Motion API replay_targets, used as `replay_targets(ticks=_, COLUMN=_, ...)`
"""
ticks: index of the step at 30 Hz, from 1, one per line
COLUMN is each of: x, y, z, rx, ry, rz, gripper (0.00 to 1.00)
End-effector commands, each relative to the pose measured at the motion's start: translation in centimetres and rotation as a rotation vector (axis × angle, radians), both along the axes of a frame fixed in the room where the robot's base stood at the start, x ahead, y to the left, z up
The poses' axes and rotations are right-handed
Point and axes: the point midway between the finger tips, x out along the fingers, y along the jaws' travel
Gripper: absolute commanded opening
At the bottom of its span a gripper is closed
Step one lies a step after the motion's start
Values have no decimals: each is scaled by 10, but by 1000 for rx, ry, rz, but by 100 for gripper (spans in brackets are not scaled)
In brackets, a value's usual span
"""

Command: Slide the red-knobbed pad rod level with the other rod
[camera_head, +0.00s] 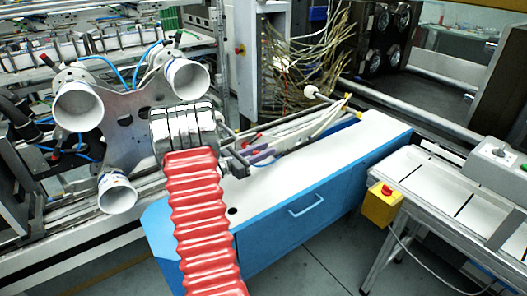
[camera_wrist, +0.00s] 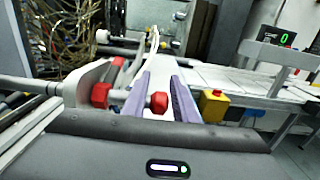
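In the wrist view a red knob (camera_wrist: 158,102) sits at the end of a short pale rod. It appears between the two purple fingers of my gripper (camera_wrist: 162,78), nearer their base than their tips. A gap shows between the fingers, so the gripper is open; I cannot tell whether a finger touches the knob. A second red knob or collar (camera_wrist: 100,95) is to the left, by a grey bracket, with a long metal rod (camera_wrist: 28,85) beyond it. Which part is the other rod is unclear. In the head view my gripper (camera_head: 264,153) is small beside the rods and partly hidden by its arm.
A white-topped blue cabinet (camera_head: 290,180) lies below and right of the gripper. Pale bars (camera_head: 318,122) run behind it. Three white cups (camera_head: 78,106) on a metal plate stand left. A yellow box with a red button (camera_head: 382,200) is at the right.

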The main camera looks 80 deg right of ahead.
Motion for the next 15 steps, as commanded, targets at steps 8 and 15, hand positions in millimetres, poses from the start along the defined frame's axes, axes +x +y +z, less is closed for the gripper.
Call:
replay_targets(ticks=8, x=0, y=0, z=0, rx=0, ry=0, rz=0, gripper=6)
replay_targets(ticks=15, x=0, y=0, z=0, rx=0, ry=0, rz=0, gripper=0)
